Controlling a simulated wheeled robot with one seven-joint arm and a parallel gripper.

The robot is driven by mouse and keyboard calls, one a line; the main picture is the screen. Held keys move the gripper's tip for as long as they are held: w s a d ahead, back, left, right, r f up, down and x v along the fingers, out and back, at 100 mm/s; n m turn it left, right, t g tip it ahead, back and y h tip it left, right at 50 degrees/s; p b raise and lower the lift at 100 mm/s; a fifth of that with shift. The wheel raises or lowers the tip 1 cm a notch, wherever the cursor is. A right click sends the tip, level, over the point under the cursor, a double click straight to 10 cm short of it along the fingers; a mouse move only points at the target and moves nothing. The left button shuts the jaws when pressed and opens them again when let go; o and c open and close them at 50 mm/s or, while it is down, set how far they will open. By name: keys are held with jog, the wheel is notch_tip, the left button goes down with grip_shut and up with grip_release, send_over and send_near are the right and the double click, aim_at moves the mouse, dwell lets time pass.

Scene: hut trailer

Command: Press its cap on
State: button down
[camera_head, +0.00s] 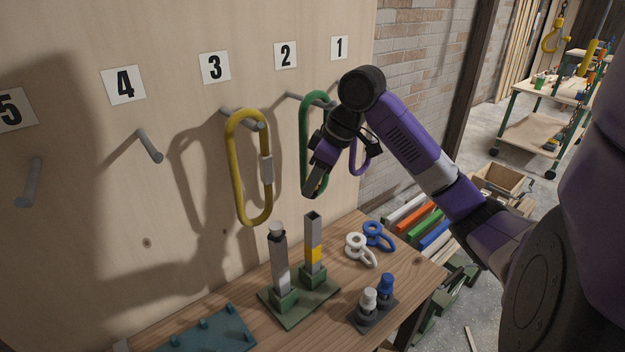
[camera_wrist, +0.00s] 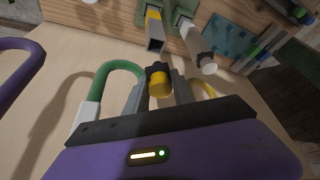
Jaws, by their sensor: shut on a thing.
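My gripper (camera_head: 314,186) is raised above the table, near the panel and the green carabiner. In the wrist view my gripper (camera_wrist: 160,92) is shut on a yellow cap (camera_wrist: 160,84) with a dark lobed end. In the head view I cannot make the cap out. A grey square post with a yellow band (camera_head: 314,253) stands upright on a green base (camera_head: 296,305), its top open and bare, below the gripper. It also shows in the wrist view (camera_wrist: 154,29), beyond the cap and apart from it. Beside it, the white-banded post (camera_head: 281,265) has a pale cap (camera_head: 276,231) on top.
Yellow (camera_head: 235,170) and green (camera_head: 303,125) carabiners hang on pegs close to the arm. White (camera_head: 359,249) and blue (camera_head: 378,236) shackles lie right of the posts. A dark holder (camera_head: 374,316) bears white and blue caps. A teal rack (camera_head: 205,335) lies front left.

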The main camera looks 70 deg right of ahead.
aim_at(313, 197)
jog(key=shift+f+b, duration=1.7)
jog(key=shift+f, duration=0.8)
jog(key=shift+a+f, duration=0.1)
jog(key=shift+f, duration=0.1)
dwell(0.4)
jog(key=c, duration=1)
grip_release()
jog(key=o, duration=0.5)
jog(key=shift+r, duration=0.1)
